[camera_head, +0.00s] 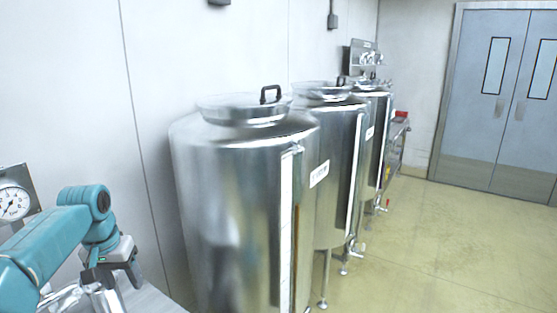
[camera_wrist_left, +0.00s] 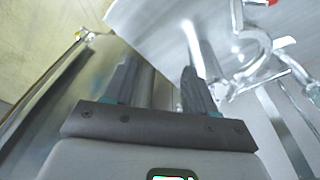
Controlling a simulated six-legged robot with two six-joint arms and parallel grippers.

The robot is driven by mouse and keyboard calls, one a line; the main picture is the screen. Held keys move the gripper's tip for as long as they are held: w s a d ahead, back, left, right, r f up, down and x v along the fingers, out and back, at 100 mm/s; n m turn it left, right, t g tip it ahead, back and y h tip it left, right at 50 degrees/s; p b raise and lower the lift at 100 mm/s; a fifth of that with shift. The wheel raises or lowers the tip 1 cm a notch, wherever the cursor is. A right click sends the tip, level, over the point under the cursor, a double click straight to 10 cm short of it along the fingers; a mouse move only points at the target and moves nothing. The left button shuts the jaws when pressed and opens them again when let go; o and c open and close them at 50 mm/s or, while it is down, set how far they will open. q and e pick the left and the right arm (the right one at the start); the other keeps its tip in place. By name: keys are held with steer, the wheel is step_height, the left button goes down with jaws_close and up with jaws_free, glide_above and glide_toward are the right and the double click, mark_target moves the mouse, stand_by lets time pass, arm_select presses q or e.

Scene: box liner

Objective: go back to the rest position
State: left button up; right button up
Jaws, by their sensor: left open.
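My left gripper (camera_head: 114,280) is at the lower left of the head view, at the end of my teal arm, pointing down beside a metal surface (camera_head: 150,297). It is open. In the left wrist view, the two dark fingers of the left gripper (camera_wrist_left: 158,72) stand apart with nothing between them. Shiny metal pipe fittings (camera_wrist_left: 258,55) are to the right of the fingers in that view, apart from them as far as I can tell. My right gripper is in neither view.
A large steel tank (camera_head: 230,200) stands right of my left arm, with two more tanks (camera_head: 335,170) (camera_head: 375,130) behind. A round gauge (camera_head: 14,203) is at the far left. Yellowish floor (camera_head: 440,250) is open at the right, towards grey double doors (camera_head: 500,95).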

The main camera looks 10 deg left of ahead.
arm_select(q)
steer(key=s+d+f+h, duration=0.1)
steer(key=s+d+f, duration=0.1)
steer(key=d+f, duration=0.6)
steer(key=s+d+f+m+h, duration=0.1)
steer(key=d+f, duration=0.3)
steer(key=f, duration=0.7)
steer(key=s+d+f+h, duration=0.1)
steer(key=s+d+f, duration=0.1)
steer(key=d+f, duration=0.6)
steer(key=s+d+f, duration=0.2)
steer(key=s+f, duration=0.1)
steer(key=s, duration=0.4)
steer(key=s+d+f+g, duration=0.1)
steer(key=s+d+f, duration=0.1)
steer(key=s+f, duration=0.2)
steer(key=s+d+f+n, duration=0.1)
steer(key=s+f, duration=0.3)
steer(key=s, duration=0.6)
steer(key=shift+d+h, duration=0.4)
steer(key=shift+d, duration=0.5)
steer(key=shift+f, duration=0.1)
steer(key=shift+s, duration=0.1)
